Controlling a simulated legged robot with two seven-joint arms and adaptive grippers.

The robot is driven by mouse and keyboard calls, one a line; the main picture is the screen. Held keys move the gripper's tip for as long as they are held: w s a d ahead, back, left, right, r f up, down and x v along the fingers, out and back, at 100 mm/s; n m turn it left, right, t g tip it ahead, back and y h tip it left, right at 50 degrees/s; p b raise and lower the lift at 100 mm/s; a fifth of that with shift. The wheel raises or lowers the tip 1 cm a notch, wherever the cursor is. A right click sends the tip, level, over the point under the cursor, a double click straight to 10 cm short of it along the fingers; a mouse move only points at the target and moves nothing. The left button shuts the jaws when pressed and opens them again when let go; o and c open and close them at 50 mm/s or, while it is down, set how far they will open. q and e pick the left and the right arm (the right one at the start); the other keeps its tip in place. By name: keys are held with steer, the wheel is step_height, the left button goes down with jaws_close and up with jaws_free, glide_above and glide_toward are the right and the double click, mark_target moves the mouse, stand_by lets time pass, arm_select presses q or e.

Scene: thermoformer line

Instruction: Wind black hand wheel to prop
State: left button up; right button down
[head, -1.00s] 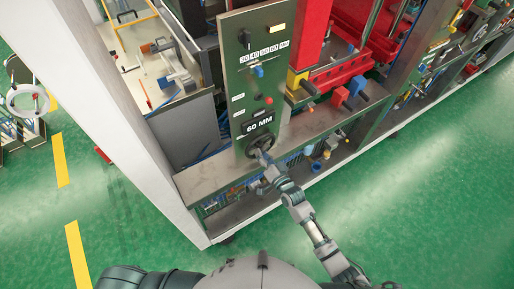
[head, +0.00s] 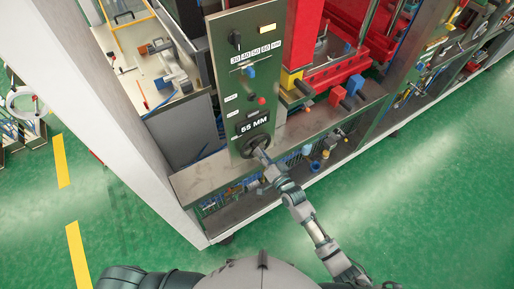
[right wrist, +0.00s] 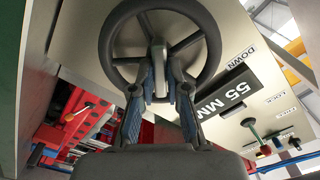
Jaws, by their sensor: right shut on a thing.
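The black hand wheel (head: 255,146) is low on the green-grey control panel (head: 233,104), mostly hidden by my right gripper in the head view. In the right wrist view the wheel (right wrist: 213,40) shows its rim, spokes and a grey handle (right wrist: 158,55). My right gripper (right wrist: 160,88) is shut on that handle, one finger on each side. The display (head: 254,122) just above the wheel reads 55 MM. My left gripper is not in view.
A red knob (head: 261,100) and a black knob (head: 234,39) sit on the panel. Red and blue blocks (head: 337,96) stick out to the right. A metal ledge (head: 205,178) runs below the panel. Green floor (head: 420,190) is clear at right.

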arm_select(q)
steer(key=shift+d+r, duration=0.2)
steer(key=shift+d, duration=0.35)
arm_select(e)
steer(key=shift+f+m, duration=0.15)
steer(key=shift+m, duration=1.3)
steer(key=shift+f+m, duration=0.1)
steer(key=shift+m, duration=1.35)
steer(key=m, duration=0.2)
steer(key=shift+s+m, duration=0.1)
steer(key=shift+m, duration=0.3)
arm_select(q)
steer(key=shift+p, duration=0.3)
arm_select(e)
steer(key=m, duration=0.2)
steer(key=shift+r+m, duration=0.1)
steer(key=shift+m, duration=0.3)
steer(key=c, duration=1.3)
jaws_free()
steer(key=shift+m, duration=0.5)
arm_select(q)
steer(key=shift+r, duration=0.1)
arm_select(e)
steer(key=o, duration=0.5)
steer(key=shift+w, duration=0.2)
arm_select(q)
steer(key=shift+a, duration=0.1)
arm_select(e)
steer(key=shift+d+r, duration=0.1)
